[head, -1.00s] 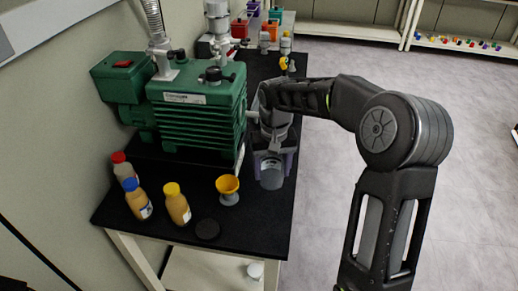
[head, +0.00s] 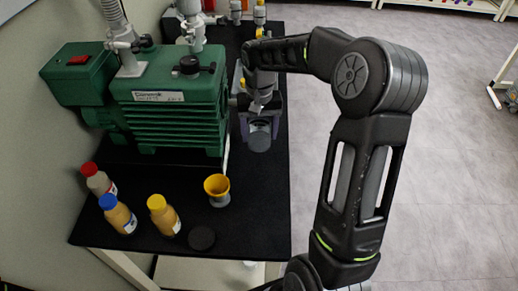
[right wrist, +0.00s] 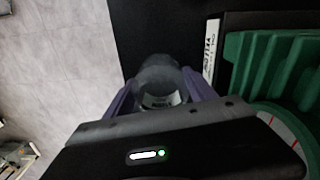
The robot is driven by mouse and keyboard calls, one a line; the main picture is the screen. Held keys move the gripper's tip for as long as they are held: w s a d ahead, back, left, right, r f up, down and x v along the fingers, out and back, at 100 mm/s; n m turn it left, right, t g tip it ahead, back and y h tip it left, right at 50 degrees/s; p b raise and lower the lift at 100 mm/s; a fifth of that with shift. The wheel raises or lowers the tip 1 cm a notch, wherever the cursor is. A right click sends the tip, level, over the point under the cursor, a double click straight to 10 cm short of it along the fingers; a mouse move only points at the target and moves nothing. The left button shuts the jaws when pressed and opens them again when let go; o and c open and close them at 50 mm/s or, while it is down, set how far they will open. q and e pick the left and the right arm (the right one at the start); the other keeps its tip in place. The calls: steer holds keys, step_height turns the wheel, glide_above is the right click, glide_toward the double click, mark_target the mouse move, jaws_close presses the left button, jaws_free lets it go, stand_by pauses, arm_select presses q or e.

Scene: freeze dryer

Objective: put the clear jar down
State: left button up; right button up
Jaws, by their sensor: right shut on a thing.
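The clear jar (head: 259,136) is a greyish see-through cylinder at the right edge of the black bench, right of the green pump. It also shows in the right wrist view (right wrist: 158,78), with a white label on its near side. My right gripper (head: 262,118) has its purple fingers on both sides of the jar and is shut on it. In the right wrist view its fingers (right wrist: 160,95) flank the jar. I cannot tell whether the jar's base touches the bench. My left gripper is not in view.
The green pump (head: 170,110) stands left of the jar on the black bench (head: 262,215). A yellow funnel-topped cup (head: 217,188), a black lid (head: 201,238) and bottles with red (head: 98,180), blue (head: 117,214) and yellow caps (head: 163,215) stand nearer. The bench's near right is bare.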

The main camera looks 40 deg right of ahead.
mark_target(259, 122)
steer(key=shift+f, duration=1.85)
steer(key=shift+f+p, duration=0.45)
steer(key=shift+f, duration=1.4)
steer(key=shift+f, duration=0.1)
steer(key=shift+f, duration=0.15)
steer(key=o, duration=1.4)
steer(key=shift+r, duration=0.2)
step_height(259, 122, up, 12)
steer(key=shift+r+b, duration=0.1)
steer(key=shift+b, duration=0.45)
